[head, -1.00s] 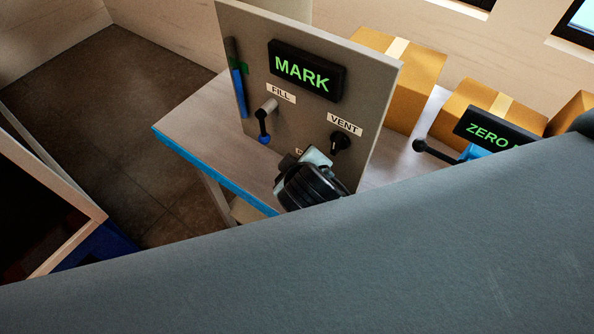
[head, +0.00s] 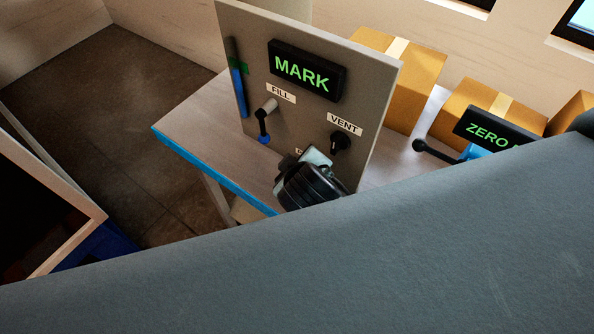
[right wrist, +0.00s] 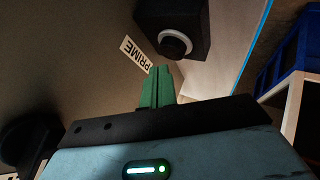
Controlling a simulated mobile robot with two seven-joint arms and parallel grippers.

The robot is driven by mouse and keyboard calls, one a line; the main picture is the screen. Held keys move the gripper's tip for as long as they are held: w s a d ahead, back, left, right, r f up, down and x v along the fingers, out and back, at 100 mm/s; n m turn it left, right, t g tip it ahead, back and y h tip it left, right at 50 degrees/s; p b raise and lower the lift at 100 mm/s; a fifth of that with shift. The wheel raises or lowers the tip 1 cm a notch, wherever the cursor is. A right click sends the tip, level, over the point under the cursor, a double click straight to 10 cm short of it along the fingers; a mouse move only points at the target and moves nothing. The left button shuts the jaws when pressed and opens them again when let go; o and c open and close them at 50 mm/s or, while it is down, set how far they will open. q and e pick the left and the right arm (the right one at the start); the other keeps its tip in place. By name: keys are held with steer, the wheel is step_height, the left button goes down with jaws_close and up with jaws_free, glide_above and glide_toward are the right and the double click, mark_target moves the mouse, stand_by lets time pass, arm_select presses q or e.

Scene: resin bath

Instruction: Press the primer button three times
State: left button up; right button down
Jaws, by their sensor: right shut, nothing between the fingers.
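The primer button (right wrist: 175,43) shows in the right wrist view as a dark round button with a pale ring, on a black housing. A tilted PRIME label (right wrist: 137,55) is beside it on the panel. My right gripper (right wrist: 160,75) is shut and empty, its green fingers just below the button in the picture. I cannot tell whether the tips touch it. In the head view my right gripper (head: 310,182) is in front of the panel's lower part (head: 300,115) and hides the button and most of its label. My left gripper is not in view.
A MARK display (head: 306,70), a FILL lever (head: 264,125) and a VENT knob (head: 341,142) are on the panel. Cardboard boxes (head: 425,75) and a ZERO display (head: 490,130) stand to the right. My grey arm covers the lower right.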

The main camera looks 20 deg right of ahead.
steer(key=shift+f, duration=0.1)
stand_by(0.6)
steer(key=shift+f, duration=0.35)
steer(key=shift+f, duration=0.6)
stand_by(0.8)
steer(key=shift+r+p, duration=0.3)
steer(key=shift+r, duration=0.7)
steer(key=shift+r, duration=2.55)
